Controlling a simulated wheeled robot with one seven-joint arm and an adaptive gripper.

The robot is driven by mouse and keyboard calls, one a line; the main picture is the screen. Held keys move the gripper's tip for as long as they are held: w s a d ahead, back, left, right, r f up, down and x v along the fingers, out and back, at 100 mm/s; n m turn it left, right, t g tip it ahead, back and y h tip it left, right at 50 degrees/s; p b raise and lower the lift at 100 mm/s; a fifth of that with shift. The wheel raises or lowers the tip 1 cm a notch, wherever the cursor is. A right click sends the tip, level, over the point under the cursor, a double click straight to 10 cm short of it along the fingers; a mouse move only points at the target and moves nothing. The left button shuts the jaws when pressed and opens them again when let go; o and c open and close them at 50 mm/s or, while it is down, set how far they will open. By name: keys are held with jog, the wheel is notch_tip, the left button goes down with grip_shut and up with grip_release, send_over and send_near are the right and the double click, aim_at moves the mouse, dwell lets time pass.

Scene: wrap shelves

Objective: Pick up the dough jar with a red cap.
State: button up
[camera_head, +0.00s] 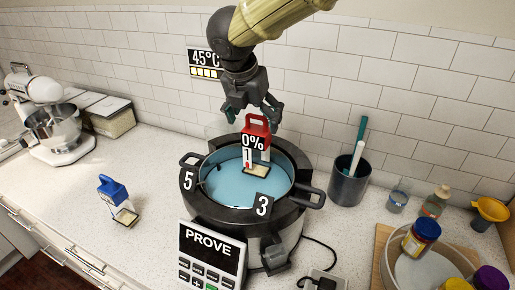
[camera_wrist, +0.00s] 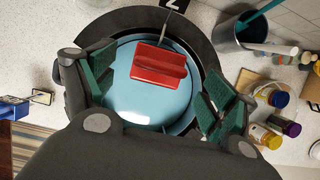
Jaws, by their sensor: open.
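The dough jar with a red cap (camera_head: 257,131) stands in the pot of blue water (camera_head: 221,184), with a "0%" label and a "1" marker over its pale body. In the wrist view its red cap (camera_wrist: 158,66) shows from above, with a raised handle bar. My gripper (camera_head: 252,108) is open just above the cap, fingers apart on either side of it. In the wrist view my gripper (camera_wrist: 160,90) has its green pads left and right of the cap, and nothing is between them in a grip. The jar's body is hidden under the cap there.
A blue-capped jar (camera_head: 117,197) stands on the counter at left. A PROVE panel (camera_head: 211,254) is in front of the pot. A dark utensil holder (camera_head: 348,182) and a round tray with several lidded jars are at right. A mixer (camera_head: 50,120) stands far left.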

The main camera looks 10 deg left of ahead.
aim_at(255, 130)
jog(key=shift+s+p+x, duration=0.15)
jog(key=shift+p+x, duration=0.5)
jog(key=shift+x, duration=0.85)
jog(key=shift+s+p+x, duration=0.15)
jog(key=shift+p+x, duration=0.45)
jog(key=shift+x, duration=0.9)
jog(key=shift+a+f, duration=0.1)
jog(key=shift+f, duration=0.05)
jog(key=c, duration=1.7)
